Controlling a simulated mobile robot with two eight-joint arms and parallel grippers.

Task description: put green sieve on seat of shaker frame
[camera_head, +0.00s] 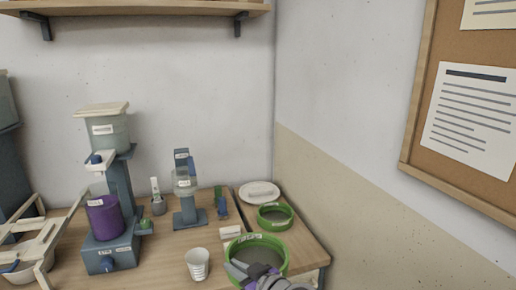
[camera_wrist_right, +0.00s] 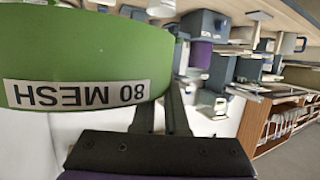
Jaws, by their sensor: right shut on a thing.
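A green sieve (camera_head: 281,246) is held by its rim in my right gripper (camera_head: 242,272) at the bottom middle of the head view. In the right wrist view the sieve (camera_wrist_right: 85,52) fills the upper left, with an "80 MESH" label that reads upside down. The right fingers (camera_wrist_right: 162,112) are shut on its wall. A pale frame of bars (camera_head: 38,240), which looks like the shaker frame, stands at the far left over a bowl (camera_head: 28,276); its seat is not clear to see. My left gripper is not in view.
A second green ring (camera_head: 275,216) lies at the right, near a white lid (camera_head: 259,192). A white cup (camera_head: 198,264) stands left of the held sieve. A blue-grey machine with a purple container (camera_head: 104,217) and a smaller blue stand (camera_head: 187,190) are between the sieve and the frame.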

